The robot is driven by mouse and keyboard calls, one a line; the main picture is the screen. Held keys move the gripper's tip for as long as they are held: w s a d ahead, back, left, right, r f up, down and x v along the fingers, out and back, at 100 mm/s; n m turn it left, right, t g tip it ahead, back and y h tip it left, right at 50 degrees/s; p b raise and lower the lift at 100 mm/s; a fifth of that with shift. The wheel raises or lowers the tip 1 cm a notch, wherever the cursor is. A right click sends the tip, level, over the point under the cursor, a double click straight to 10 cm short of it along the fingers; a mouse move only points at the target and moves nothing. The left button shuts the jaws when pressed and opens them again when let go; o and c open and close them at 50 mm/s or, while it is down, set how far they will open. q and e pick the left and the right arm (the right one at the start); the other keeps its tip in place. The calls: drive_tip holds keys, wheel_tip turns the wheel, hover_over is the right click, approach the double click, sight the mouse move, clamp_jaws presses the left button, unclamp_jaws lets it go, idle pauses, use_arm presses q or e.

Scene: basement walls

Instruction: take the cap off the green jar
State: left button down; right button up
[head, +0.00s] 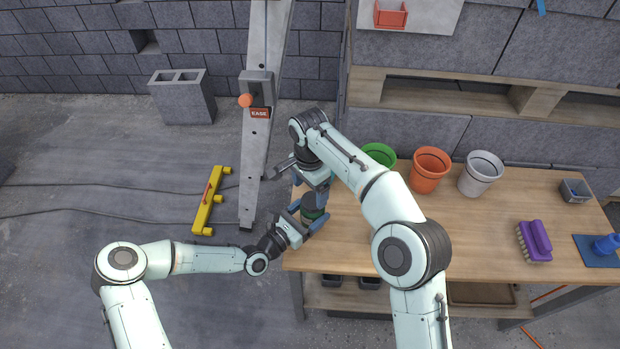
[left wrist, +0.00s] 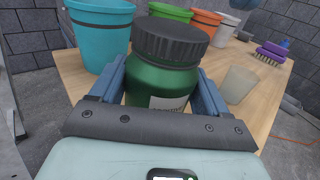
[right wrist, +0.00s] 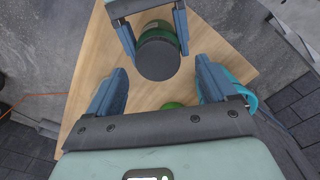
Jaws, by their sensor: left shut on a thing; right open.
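The green jar (left wrist: 160,85) stands upright on the wooden table, its dark grey ribbed cap (left wrist: 170,40) on top. It has a pale label low on its front. My left gripper (left wrist: 160,72) is shut on the jar's body from both sides, below the cap. In the head view the jar (head: 312,214) is mostly hidden by my grippers. My right gripper (right wrist: 161,70) is open and empty, pointing down above the jar. In the right wrist view the cap (right wrist: 158,57) shows from above, a little beyond and between the right fingertips, apart from them.
A teal bucket (left wrist: 98,35) stands close to the jar. Green (head: 380,153), orange (head: 430,168) and white (head: 480,172) pots line the table's back. A pale translucent cup (left wrist: 240,84) stands near the jar. A purple brush (head: 535,240) lies at the right. The table's middle is mostly clear.

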sight(310, 200)
drive_tip(key=shift+f, duration=1.7)
